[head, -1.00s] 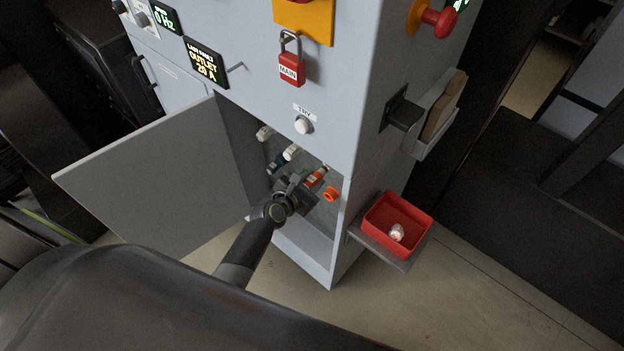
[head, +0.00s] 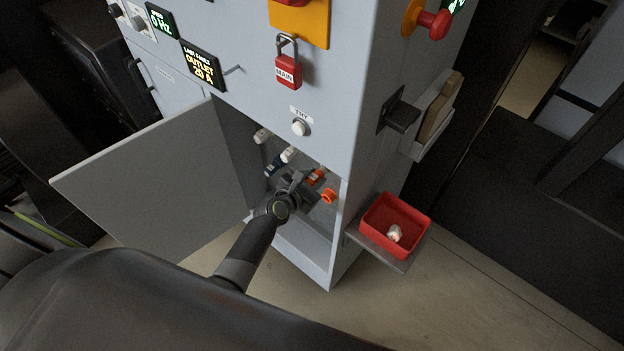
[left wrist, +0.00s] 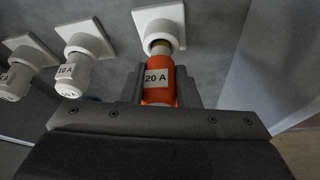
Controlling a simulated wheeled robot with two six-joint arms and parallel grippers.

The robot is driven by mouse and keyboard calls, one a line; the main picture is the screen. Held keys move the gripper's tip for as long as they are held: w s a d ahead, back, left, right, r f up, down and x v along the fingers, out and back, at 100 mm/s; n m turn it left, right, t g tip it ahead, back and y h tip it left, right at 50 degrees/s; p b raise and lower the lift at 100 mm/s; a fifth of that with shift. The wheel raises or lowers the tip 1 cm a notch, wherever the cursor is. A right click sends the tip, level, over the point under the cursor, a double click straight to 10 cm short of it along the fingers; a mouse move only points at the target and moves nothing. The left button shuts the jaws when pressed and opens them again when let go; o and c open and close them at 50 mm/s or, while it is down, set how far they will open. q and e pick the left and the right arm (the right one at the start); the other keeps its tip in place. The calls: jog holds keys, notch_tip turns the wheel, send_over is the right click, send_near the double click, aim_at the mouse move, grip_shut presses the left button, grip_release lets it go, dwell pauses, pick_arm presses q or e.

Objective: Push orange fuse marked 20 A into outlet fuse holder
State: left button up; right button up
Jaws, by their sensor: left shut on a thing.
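The orange fuse (left wrist: 158,88) carries a white label reading 20 A in the left wrist view. My left gripper (left wrist: 160,95) is shut around its body. The fuse's brass end points into the round opening of the white outlet fuse holder (left wrist: 158,22) and a short brass band shows at the mouth. How deep it sits cannot be told. In the head view my left gripper (head: 304,187) is inside the open cabinet and the orange fuse (head: 316,175) shows partly beside it. My right gripper is not in view.
Two more white holders with fuses (left wrist: 80,65) stand left of the orange fuse. The open cabinet door (head: 150,180) is left of my arm. An orange knob-like piece (head: 329,196) is right of the gripper. A red tray (head: 378,243) holding a small white piece is outside, right.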

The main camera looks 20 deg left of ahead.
pick_arm(q)
jog(key=shift+w+d, duration=0.25)
jog(key=shift+w, duration=0.3)
jog(key=shift+w+d, duration=0.2)
jog(key=shift+w, duration=0.35)
jog(key=o, duration=1.1)
jog(key=shift+c, duration=0.2)
jog(key=shift+s+a+r, duration=0.15)
jog(key=shift+s+r, duration=0.05)
jog(key=shift+s, duration=0.2)
jog(key=p+v, duration=0.1)
jog(key=v, duration=1.5)
jog(key=shift+s, duration=0.25)
